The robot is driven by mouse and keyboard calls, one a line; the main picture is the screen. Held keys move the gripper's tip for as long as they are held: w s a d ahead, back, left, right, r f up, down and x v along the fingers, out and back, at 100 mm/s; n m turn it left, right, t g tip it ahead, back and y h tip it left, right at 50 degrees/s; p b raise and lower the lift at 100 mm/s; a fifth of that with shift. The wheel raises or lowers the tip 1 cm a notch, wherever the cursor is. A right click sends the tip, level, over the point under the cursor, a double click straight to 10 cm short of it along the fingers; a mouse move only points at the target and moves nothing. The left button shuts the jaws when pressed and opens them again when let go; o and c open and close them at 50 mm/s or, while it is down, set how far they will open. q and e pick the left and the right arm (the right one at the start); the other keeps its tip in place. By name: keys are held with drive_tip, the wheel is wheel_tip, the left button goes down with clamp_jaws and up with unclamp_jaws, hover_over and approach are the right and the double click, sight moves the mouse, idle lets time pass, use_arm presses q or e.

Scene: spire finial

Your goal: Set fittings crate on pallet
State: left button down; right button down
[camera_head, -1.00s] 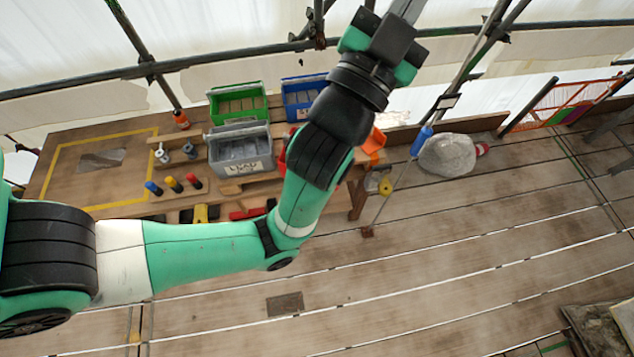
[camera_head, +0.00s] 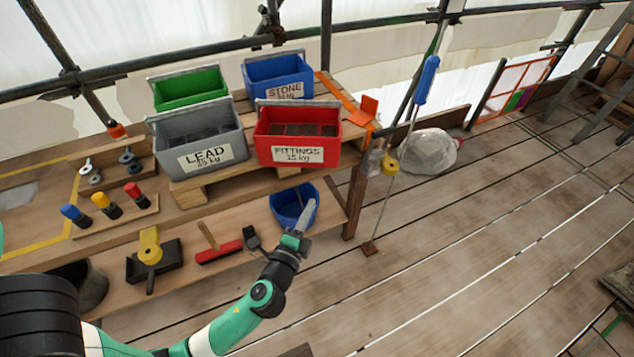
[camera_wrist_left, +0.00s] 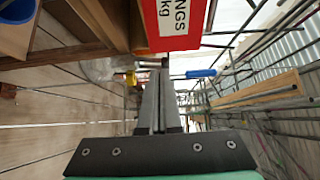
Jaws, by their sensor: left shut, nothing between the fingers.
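The red fittings crate (camera_head: 297,152), labelled FITTINGS 15 kg, stands upright on a slatted wooden platform (camera_head: 205,189) that looks like a pallet on the bench. Dark blocks show inside it. The crate also shows at the top of the left wrist view (camera_wrist_left: 168,40), with part of its label. My left gripper (camera_head: 299,238) is below and in front of the crate, apart from it, beside the blue bucket. In the left wrist view its fingers (camera_wrist_left: 158,100) are together with nothing between them. My right gripper is not in view.
Grey lead (camera_head: 205,157), green (camera_head: 190,88) and blue stone (camera_head: 279,75) crates stand beside the red one. A blue bucket (camera_head: 293,205) and tools sit on the lower shelf. An orange strap (camera_head: 340,93) and scaffold poles are right. The plank floor (camera_head: 480,230) is largely clear.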

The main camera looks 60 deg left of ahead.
sight(321, 162)
use_arm(q)
drive_tip(key=shift+s+a+x, duration=0.35)
drive_tip(key=shift+x, duration=1.8)
drive_tip(key=shift+s+a+x, duration=0.3)
drive_tip(key=shift+a+x, duration=0.05)
drive_tip(key=shift+x, duration=1.75)
drive_tip(key=shift+s+a+x, duration=0.35)
drive_tip(key=shift+x, duration=1.8)
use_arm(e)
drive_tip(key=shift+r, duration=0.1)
use_arm(q)
drive_tip(key=shift+r, duration=0.1)
